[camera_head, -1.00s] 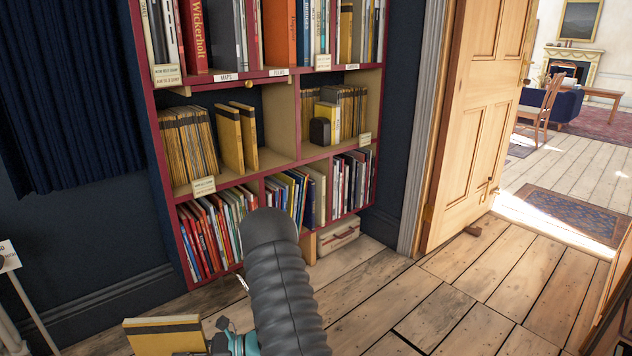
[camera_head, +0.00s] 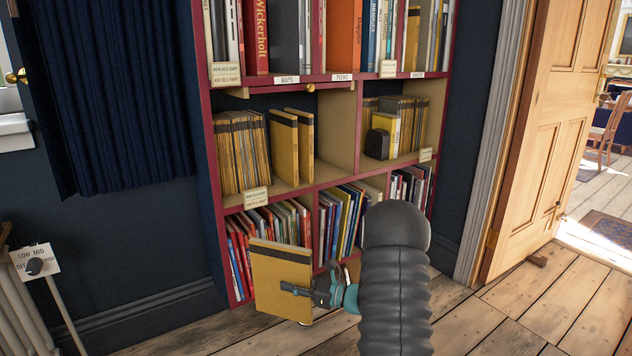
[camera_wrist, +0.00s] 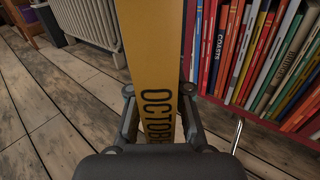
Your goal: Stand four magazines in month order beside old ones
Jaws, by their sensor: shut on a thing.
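My gripper (camera_head: 318,291) is shut on a yellow magazine (camera_head: 277,270) with a dark band near its top. It holds the magazine upright in front of the lower shelf. In the wrist view the held magazine (camera_wrist: 153,50) stands between the fingers, and its spine reads "OCTOB", the rest hidden. Two similar yellow magazines (camera_head: 285,148) stand in the middle left compartment, right of a packed row of old magazines (camera_head: 242,150). The two stand a little apart from that row. Bare shelf shows to their right.
The middle left compartment has a wooden divider (camera_head: 345,135) on its right and a card label (camera_head: 256,198) on its front edge. Colourful books (camera_head: 285,222) fill the shelf below. A black bookend (camera_head: 378,143) stands in the middle right compartment. A door (camera_head: 535,130) stands open at right.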

